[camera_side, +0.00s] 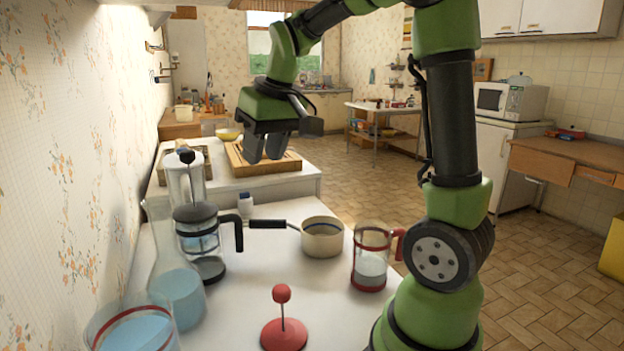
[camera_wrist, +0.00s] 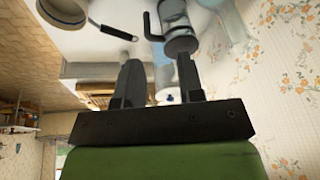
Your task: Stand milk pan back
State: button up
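The milk pan (camera_side: 322,241) is cream with a dark line near its rim. It stands upright on the white counter, its long handle with a black grip (camera_side: 267,224) pointing left towards a French press. In the wrist view the pan (camera_wrist: 62,10) is cut off at the top left, and its handle (camera_wrist: 117,33) shows clear of my fingers. My gripper (camera_side: 264,157) is above and behind the pan, in front of the wooden board in the side view. In the wrist view my gripper (camera_wrist: 160,65) has its fingers apart with nothing held between them.
A French press (camera_side: 197,240) stands close to the pan's handle. A red-banded glass jug (camera_side: 371,262) is right of the pan, and a red-knobbed plunger (camera_side: 283,325) is in front. Glass vessels (camera_side: 176,295) crowd the left. A wooden board (camera_side: 263,162) lies behind.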

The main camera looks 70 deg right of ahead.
jog(key=s+a+t+y, duration=0.2)
jog(key=s+a+t, duration=0.1)
jog(key=s+a, duration=0.9)
jog(key=shift+s+a+r+t+y, duration=0.3)
jog(key=shift+s+a+r, duration=0.15)
jog(key=shift+s, duration=0.25)
